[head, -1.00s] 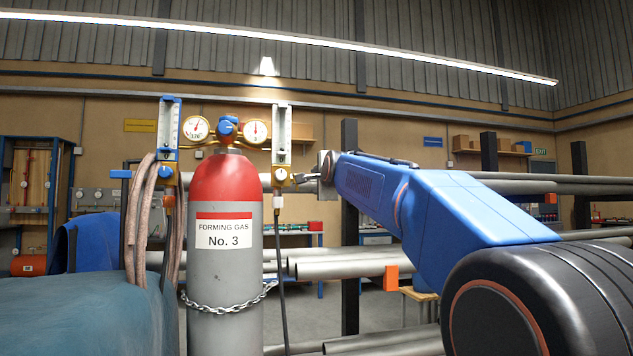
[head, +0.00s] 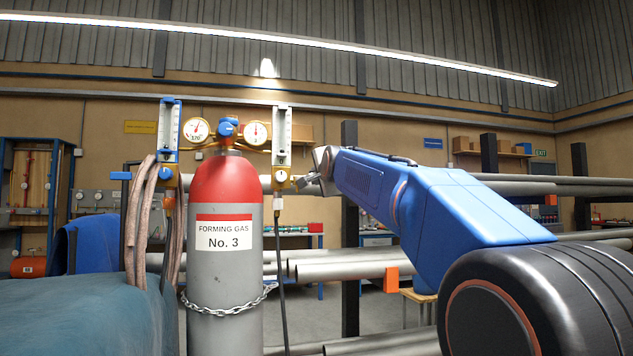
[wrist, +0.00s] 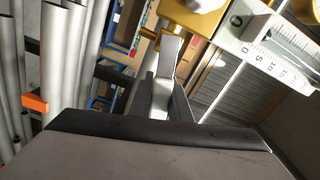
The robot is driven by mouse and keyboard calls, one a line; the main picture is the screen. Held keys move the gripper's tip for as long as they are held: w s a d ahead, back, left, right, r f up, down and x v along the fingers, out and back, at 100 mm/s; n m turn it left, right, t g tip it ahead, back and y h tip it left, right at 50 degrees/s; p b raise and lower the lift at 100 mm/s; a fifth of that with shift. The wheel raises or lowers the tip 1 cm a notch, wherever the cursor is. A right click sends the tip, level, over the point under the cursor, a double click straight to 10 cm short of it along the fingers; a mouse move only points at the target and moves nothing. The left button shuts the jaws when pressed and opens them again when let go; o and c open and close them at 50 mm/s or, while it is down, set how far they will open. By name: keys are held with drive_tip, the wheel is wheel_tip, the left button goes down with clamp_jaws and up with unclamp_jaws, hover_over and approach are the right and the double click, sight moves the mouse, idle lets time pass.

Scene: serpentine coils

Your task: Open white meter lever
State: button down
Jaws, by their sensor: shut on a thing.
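The white meter (head: 282,135) is a tall pale flowmeter right of the red-topped gas cylinder, on a brass valve body (head: 283,182). Its pale lever (wrist: 165,65) shows in the wrist view, running from near the brass body (wrist: 195,18) down into the jaws. My gripper (head: 312,182) reaches in from the right at valve height. In the wrist view my gripper (wrist: 168,100) is shut on the lever. In the head view the lever is small and partly merges with the jaws. The meter's numbered scale (wrist: 275,65) is at the upper right of the wrist view.
The cylinder (head: 225,230) is held by a chain. A blue meter (head: 169,125) and hoses (head: 140,215) are to its left. Two gauges (head: 256,132) sit above. A dark post (head: 349,240) and pipes (head: 350,268) stand behind my arm.

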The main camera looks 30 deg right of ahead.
drive_tip(key=shift+w+a+r+n, duration=0.25)
drive_tip(key=shift+a+r+n, duration=0.5)
drive_tip(key=shift+n, duration=1.5)
drive_tip(key=shift+w+a+r+n, duration=0.2)
drive_tip(key=shift+a+r+n, duration=0.55)
drive_tip(key=shift+n, duration=1.45)
drive_tip(key=shift+w+a+r+n, duration=0.25)
drive_tip(key=shift+a+r+n, duration=0.5)
drive_tip(key=shift+n, duration=1.5)
drive_tip(key=shift+a+f, duration=0.15)
drive_tip(key=shift+a, duration=0.05)
drive_tip(key=c, duration=1.6)
unclamp_jaws()
drive_tip(key=shift+d, duration=0.1)
drive_tip(key=shift+c, duration=0.2)
